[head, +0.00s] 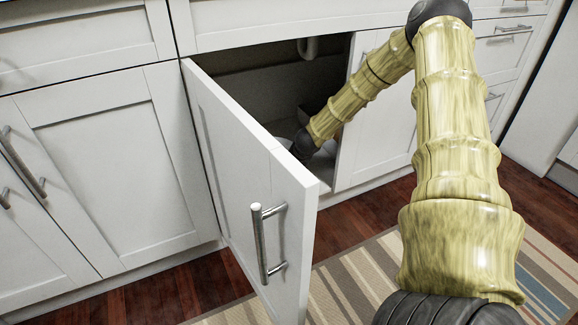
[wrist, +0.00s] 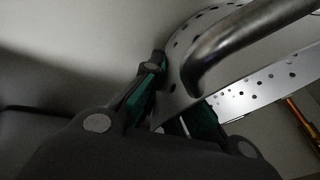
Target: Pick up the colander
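The colander (wrist: 228,103) is a shiny metal piece with rows of round holes and a thick curved metal handle (wrist: 245,38), seen close up in the wrist view. My gripper (wrist: 181,88) has its green-padded fingers on either side of a part of the colander's wall, just below the handle's bend. The right finger is partly hidden by the colander. Whether the pads press on the wall does not show. In the head view my gripper (head: 301,147) is a dark shape inside the cabinet under the sink, and the colander cannot be made out clearly there.
The open cabinet door (head: 255,165) with a bar handle (head: 262,243) stands left of my arm. A drain pipe (head: 308,46) hangs at the cabinet's top. An orange-yellow strip (wrist: 302,122) lies right of the colander. A striped rug (head: 350,280) covers the wooden floor.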

